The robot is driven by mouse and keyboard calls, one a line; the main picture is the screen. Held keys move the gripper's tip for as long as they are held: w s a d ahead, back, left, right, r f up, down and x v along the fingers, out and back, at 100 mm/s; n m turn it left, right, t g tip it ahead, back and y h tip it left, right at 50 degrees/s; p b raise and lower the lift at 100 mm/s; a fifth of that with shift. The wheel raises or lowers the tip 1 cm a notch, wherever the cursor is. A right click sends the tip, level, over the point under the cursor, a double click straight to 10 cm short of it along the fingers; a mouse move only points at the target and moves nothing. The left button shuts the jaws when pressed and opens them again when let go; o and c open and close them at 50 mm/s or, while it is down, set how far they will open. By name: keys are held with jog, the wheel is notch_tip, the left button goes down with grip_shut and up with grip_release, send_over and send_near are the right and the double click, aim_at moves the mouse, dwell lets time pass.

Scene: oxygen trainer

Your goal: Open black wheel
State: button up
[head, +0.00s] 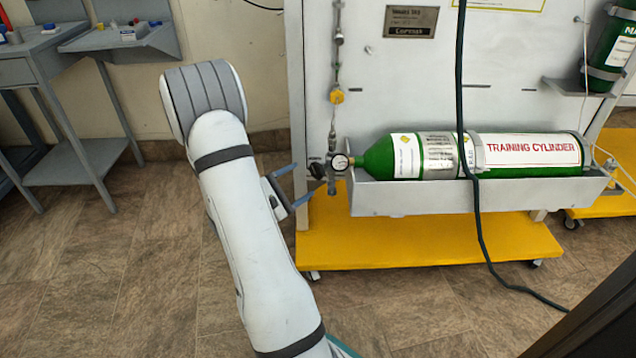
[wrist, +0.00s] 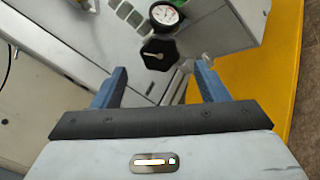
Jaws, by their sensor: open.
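The black wheel (head: 317,170) is a small dark handwheel on the valve at the left end of the green training cylinder (head: 378,158). My gripper (head: 303,184) is open, with blue fingers pointing toward the wheel. In the wrist view the wheel lies ahead of and between the fingertips (wrist: 160,78), apart from them.
The cylinder lies in a grey tray (head: 430,198) on a white panel (head: 390,80) with a yellow base (head: 420,238). A black cable (head: 478,215) hangs in front of the cylinder. A grey table (head: 60,70) stands at the left. Tiled floor is clear at lower left.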

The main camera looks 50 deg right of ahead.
aim_at(315, 173)
jog(key=d, duration=0.2)
jog(key=d+b, duration=0.1)
jog(key=d, duration=0.1)
jog(key=s+d+b, duration=0.1)
jog(key=d, duration=0.1)
jog(key=shift+d, duration=0.35)
jog(key=shift+d+r, duration=0.1)
jog(key=shift+d, duration=0.45)
jog(key=c, duration=1)
jog(key=shift+r+n+p, duration=0.15)
jog(key=shift+n+p, duration=0.15)
jog(key=shift+p, duration=0.15)
jog(key=shift+n, duration=0.4)
